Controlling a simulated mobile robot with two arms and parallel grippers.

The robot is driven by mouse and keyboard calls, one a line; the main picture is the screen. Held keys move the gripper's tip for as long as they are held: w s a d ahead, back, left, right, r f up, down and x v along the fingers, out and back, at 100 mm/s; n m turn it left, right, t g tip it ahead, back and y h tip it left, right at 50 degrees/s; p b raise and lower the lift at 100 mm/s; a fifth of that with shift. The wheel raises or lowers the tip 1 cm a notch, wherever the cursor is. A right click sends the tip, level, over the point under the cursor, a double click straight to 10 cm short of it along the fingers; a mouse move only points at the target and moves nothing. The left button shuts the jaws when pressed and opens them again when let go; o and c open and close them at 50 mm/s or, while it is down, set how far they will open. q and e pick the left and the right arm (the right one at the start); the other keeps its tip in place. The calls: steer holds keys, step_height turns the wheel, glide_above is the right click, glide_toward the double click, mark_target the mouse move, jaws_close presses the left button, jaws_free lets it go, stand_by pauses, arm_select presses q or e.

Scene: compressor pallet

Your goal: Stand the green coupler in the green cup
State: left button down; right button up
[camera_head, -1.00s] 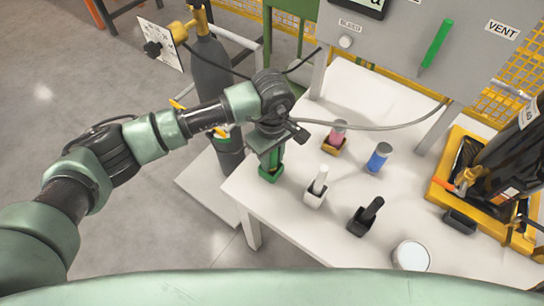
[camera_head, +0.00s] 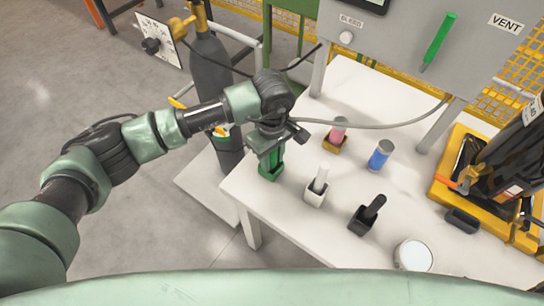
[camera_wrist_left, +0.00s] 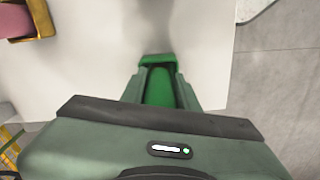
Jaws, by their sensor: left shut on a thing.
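The green coupler (camera_head: 276,158) is upright between the fingers of my left gripper (camera_head: 268,158), which is shut on it. In the left wrist view the coupler (camera_wrist_left: 160,88) lies between the two fingers (camera_wrist_left: 160,95). The green cup (camera_head: 269,174) stands on the white table near its left corner, right under the gripper. The coupler's lower end is at or inside the cup; the fingers partly hide how deep it sits. The cup's rim (camera_wrist_left: 157,59) shows beyond the fingertips in the left wrist view. My right gripper is not in view.
On the white table (camera_head: 290,218) stand a white cup with a white piece (camera_head: 316,192), a black cup with a black piece (camera_head: 364,217), a pink piece in a yellow cup (camera_head: 335,138), a blue cylinder (camera_head: 379,157) and a round white-topped item (camera_head: 413,254). A grey gas cylinder (camera_head: 212,70) stands behind my left arm.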

arm_select(q)
steer(key=c, duration=1)
jaws_free()
steer(key=shift+o, duration=0.2)
step_height(320, 180, up, 8)
steer(key=shift+f+b, duration=0.1)
steer(key=shift+b, duration=0.4)
